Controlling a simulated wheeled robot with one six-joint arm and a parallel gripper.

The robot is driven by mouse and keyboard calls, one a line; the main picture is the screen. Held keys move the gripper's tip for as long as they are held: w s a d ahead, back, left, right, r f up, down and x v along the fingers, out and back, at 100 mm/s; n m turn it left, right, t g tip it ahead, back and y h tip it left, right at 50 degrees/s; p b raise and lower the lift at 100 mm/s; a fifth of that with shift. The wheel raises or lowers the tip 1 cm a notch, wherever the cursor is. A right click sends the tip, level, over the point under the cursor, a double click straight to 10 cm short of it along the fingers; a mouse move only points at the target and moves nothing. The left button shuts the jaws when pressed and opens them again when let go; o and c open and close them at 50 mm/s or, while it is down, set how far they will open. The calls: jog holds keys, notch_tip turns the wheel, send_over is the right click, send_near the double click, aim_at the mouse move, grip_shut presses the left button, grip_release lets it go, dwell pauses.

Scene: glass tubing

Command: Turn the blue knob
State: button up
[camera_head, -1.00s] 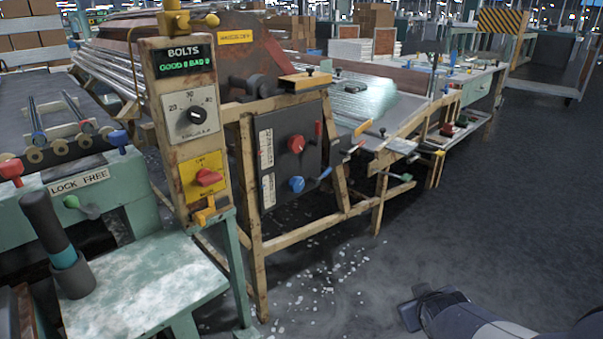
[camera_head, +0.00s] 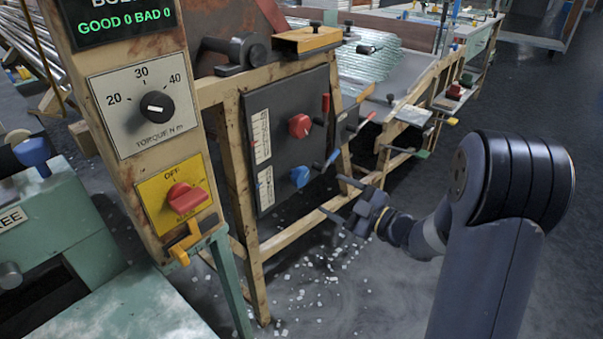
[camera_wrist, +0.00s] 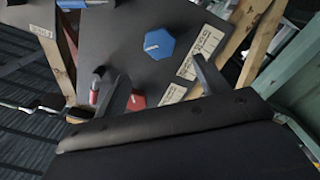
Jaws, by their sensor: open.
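The blue knob (camera_head: 300,176) is on the lower part of a dark panel (camera_head: 263,105), below a red knob (camera_head: 300,126). My gripper (camera_head: 337,198) is just right of and below the blue knob in the head view, apart from it, with its jaws open and empty. In the wrist view the blue knob (camera_wrist: 159,44) has a pale line across its face. It lies ahead of and roughly between the open fingertips (camera_wrist: 159,68). The red knob (camera_wrist: 136,101) also shows there, nearer the palm.
A blue-ended lever (camera_head: 332,159) and a red lever (camera_head: 326,105) stick out at the panel's right edge. A wooden frame (camera_head: 255,262) surrounds the panel. A post with a torque dial (camera_head: 143,103) stands to the left. Glass bits (camera_head: 310,285) litter the open floor.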

aim_at(303, 178)
jog(key=b+x, duration=0.2)
jog(key=x, duration=0.8)
jog(key=shift+w+a, duration=0.1)
jog(key=shift+a, duration=0.05)
jog(key=c, duration=1)
jog(key=shift+o, duration=0.2)
jog(key=shift+r, duration=0.15)
